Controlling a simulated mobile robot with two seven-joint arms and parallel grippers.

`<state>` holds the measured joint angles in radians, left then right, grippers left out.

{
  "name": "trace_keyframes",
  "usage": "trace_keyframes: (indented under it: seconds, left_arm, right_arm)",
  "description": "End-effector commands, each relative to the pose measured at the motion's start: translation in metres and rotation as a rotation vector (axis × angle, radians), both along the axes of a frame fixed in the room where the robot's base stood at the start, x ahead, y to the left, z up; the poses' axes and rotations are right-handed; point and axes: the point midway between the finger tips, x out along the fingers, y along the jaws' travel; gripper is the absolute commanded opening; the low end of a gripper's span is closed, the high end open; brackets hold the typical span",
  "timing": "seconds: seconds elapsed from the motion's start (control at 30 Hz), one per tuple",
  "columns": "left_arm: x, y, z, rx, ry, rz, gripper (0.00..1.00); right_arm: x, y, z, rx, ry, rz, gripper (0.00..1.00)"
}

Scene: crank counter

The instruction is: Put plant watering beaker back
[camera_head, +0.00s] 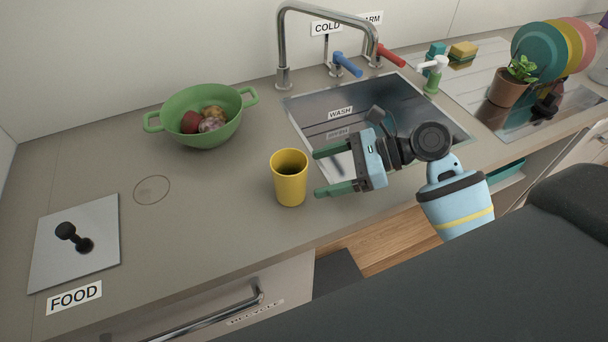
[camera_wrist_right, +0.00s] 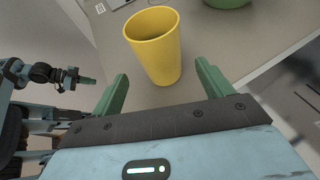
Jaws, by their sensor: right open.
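The yellow beaker (camera_head: 290,186) stands upright on the grey counter, left of the sink's front corner. My right gripper (camera_head: 320,172) is open just to the right of it, with its green fingers pointing at it. In the right wrist view the beaker (camera_wrist_right: 155,45) stands ahead of the open fingers (camera_wrist_right: 161,74), apart from them, and nothing is held. A potted plant (camera_head: 507,92) stands at the right, beyond the sink. What seems to be my left gripper (camera_wrist_right: 82,77) shows small at the left of the wrist view; its jaw opening is unclear.
A thin ring mark (camera_head: 152,190) lies on bare counter left of the beaker. A green colander (camera_head: 205,125) with food sits behind. A plate with a black knob (camera_head: 100,215) is at left. The sink (camera_head: 350,100), faucet and coloured plates (camera_head: 538,52) are at right.

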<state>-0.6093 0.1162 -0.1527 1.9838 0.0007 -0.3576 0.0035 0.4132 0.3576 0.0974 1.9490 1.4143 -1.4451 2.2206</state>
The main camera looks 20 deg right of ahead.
Motion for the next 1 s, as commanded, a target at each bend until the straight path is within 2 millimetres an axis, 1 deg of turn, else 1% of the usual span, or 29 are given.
trace_keyframes:
  seconds: [0.03, 0.1, 0.2, 0.3, 0.47, 1.0]
  left_arm:
    - [0.001, 0.0, 0.001, 0.0, -0.002, 0.0, 0.0]
    - [0.001, 0.0, 0.001, 0.0, -0.003, -0.001, 0.0]
    - [0.001, 0.0, 0.002, 0.001, -0.003, 0.0, 0.0]
    - [0.001, 0.0, 0.002, 0.001, -0.004, 0.0, 0.0]
    - [0.001, 0.0, 0.002, 0.001, -0.003, 0.0, 0.0]
    - [0.0, 0.0, 0.001, 0.001, -0.001, 0.001, 0.0]
  right_arm:
    - [-0.003, -0.009, 0.004, -0.003, 0.0, -0.001, 0.79]
    - [-0.007, -0.018, 0.008, -0.002, -0.001, -0.001, 0.79]
    - [-0.011, -0.028, 0.013, -0.001, -0.001, -0.001, 0.79]
    - [-0.013, -0.034, 0.015, -0.001, 0.0, 0.001, 0.79]
    - [-0.015, -0.037, 0.017, 0.0, 0.0, 0.002, 0.79]
    - [-0.014, -0.037, 0.017, 0.0, 0.0, 0.001, 0.79]
